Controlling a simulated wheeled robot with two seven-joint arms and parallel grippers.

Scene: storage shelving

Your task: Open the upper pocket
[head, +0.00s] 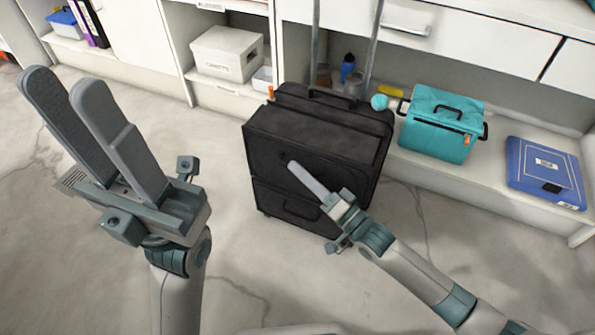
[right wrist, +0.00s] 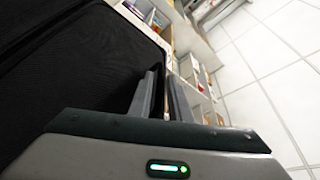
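A black suitcase (head: 305,135) stands upright in the middle of the head view, its raised handle poles behind it. Its front has an upper pocket (head: 270,151) and a lower section (head: 276,201) with a handle. A small orange tab (head: 270,91) shows at its upper left edge. My right gripper (head: 292,165) is in front of the upper pocket; whether it touches cannot be told. In the right wrist view its fingers (right wrist: 162,75) have a narrow gap, nothing visible between them, beside the black fabric (right wrist: 75,75). My left gripper (head: 66,82) is raised at left, empty, fingers apart.
A teal case (head: 436,140) and a blue box (head: 540,172) rest on the low shelf to the right. A white box (head: 227,55) stands in the shelving behind. Cabinet drawers (head: 470,30) overhang the right. Floor left of the suitcase is clear.

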